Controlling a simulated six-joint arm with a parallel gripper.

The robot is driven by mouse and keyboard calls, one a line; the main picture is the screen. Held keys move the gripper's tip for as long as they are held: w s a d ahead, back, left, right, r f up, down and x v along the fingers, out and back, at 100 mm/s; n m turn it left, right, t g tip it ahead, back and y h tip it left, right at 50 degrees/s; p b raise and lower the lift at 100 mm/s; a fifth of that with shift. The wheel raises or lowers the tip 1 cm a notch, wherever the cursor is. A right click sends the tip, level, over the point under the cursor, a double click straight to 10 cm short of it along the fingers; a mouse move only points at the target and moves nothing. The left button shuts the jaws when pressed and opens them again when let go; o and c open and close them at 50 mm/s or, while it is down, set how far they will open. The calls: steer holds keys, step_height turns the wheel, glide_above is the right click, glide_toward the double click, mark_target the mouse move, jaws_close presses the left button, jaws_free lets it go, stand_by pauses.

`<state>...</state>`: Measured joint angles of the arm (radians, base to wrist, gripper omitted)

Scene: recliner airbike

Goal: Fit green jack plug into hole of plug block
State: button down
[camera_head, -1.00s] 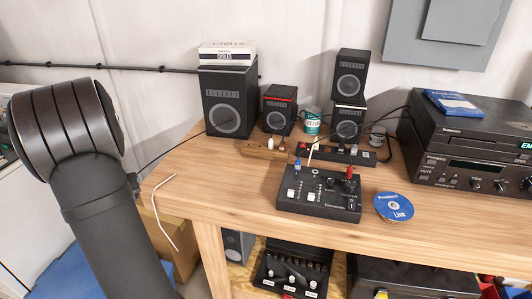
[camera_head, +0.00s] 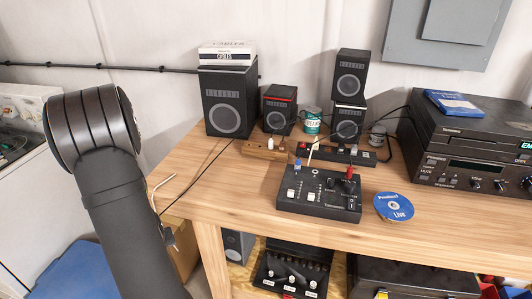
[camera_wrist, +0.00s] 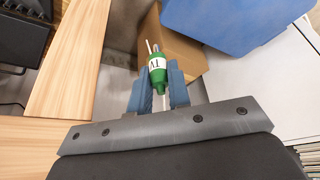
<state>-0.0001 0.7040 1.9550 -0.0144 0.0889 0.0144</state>
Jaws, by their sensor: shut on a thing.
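The green jack plug (camera_wrist: 158,80) has a white band with black letters. In the wrist view my gripper (camera_wrist: 159,86) is shut on it with blue-grey fingers on both sides, its metal tip pointing away from the wrist. In the head view my arm hides the plug and most of the gripper, left of the table and apart from it.
A black strip (camera_head: 345,155) and a wooden holder (camera_head: 264,150) lie behind the box. Speakers (camera_head: 229,100) stand further back. A blue disc (camera_head: 394,207) and black player (camera_head: 470,145) are to the right. The table's left front is clear. A cardboard box stands below.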

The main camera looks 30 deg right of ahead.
stand_by(0.4)
steer(key=w+a+r+m+h, duration=0.1)
steer(key=w+r+m, duration=0.3)
steer(key=w+r, duration=0.7)
steer(key=w+a+r+m+h, duration=0.1)
steer(key=w+r+m+h, duration=0.15)
steer(key=w+r, duration=0.85)
steer(key=w+d+r+m+g, duration=0.1)
steer(key=w+d, duration=0.2)
steer(key=d, duration=0.6)
steer(key=w+d+m, duration=0.1)
steer(key=w+d, duration=0.1)
steer(key=d, duration=0.8)
steer(key=s+d+r+m, duration=0.1)
steer(key=s+d, duration=0.2)
steer(key=d, duration=0.5)
steer(key=s+d+r+m, duration=0.1)
steer(key=s+d+r, duration=0.1)
steer(key=d, duration=0.7)
steer(key=s+d+r+m+g, duration=0.1)
steer(key=s+d, duration=0.3)
steer(key=d, duration=0.4)
steer(key=shift+s+d+r, duration=0.2)
steer(key=shift+d+r, duration=0.1)
steer(key=shift+r, duration=0.05)
steer(key=shift+f, duration=2.85)
